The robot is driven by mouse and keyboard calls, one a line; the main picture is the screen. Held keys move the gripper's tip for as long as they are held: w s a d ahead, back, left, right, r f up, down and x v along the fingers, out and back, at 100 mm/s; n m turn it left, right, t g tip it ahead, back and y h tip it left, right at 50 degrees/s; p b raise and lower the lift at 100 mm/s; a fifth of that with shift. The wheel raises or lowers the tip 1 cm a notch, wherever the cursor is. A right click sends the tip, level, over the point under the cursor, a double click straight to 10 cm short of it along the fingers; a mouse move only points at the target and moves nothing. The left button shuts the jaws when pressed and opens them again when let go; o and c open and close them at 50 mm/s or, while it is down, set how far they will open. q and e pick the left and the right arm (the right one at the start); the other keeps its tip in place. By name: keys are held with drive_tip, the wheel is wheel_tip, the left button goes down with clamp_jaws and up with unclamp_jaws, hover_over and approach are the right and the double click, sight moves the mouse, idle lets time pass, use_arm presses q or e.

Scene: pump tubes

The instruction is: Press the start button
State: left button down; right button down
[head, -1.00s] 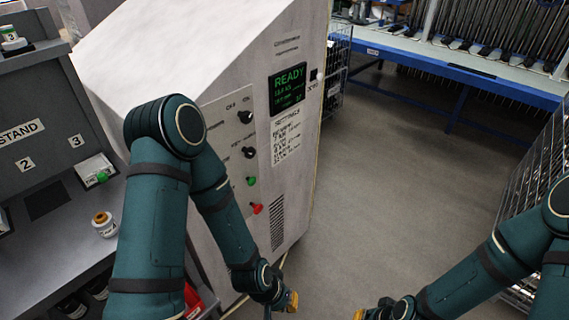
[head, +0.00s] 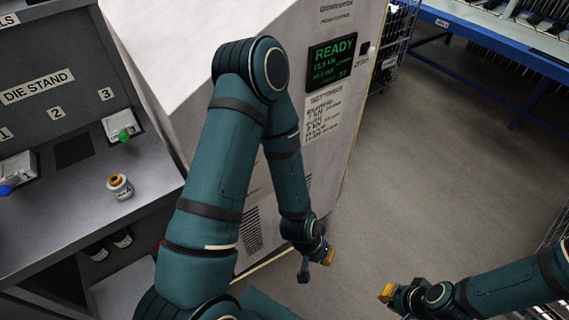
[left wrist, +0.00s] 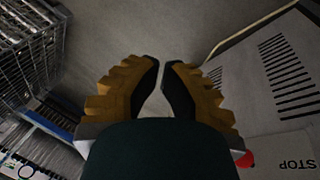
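The grey-white machine (head: 270,30) with a lit READY screen (head: 332,63) stands in the middle of the head view. My left arm hides its button panel, and I see no green start button in either view now. My left gripper (head: 328,258) is low beside the machine's front, over the floor. In the left wrist view its yellow, dark-padded fingertips (left wrist: 161,64) are together with a thin slit between them, holding nothing. There a red button (left wrist: 245,160) shows partly beside an upside-down STOP label (left wrist: 296,164). My right gripper (head: 387,293) is over the floor, its fingers too small to judge.
The die stand (head: 60,215) on the left holds a jar (head: 120,187) with an orange top and a green-topped piece (head: 124,135). Vent slots (left wrist: 285,75) are on the machine's face. A blue-framed rack (head: 480,50) is at the back right. Open floor (head: 430,170) lies between.

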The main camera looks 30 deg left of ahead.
use_arm(q)
drive_tip(key=w+a+m+t+y+p, duration=0.35)
drive_tip(key=w+a+y, duration=0.35)
drive_tip(key=w+y, duration=0.25)
wheel_tip(320, 180, up, 10)
drive_tip(key=w+a+m+y, duration=0.1)
drive_tip(key=a+m+y, duration=0.1)
drive_tip(key=y, duration=0.7)
drive_tip(key=shift+w+m+t+p, duration=0.3)
drive_tip(key=shift+w+m+t, duration=0.05)
drive_tip(key=shift+w+t, duration=0.1)
drive_tip(key=shift+a+f, duration=0.1)
drive_tip(key=shift+a, duration=0.1)
drive_tip(key=b+x, duration=0.1)
drive_tip(key=x, duration=1.2)
drive_tip(key=shift+w+a, duration=0.2)
drive_tip(key=shift+a, duration=0.15)
drive_tip(key=shift+f, duration=0.1)
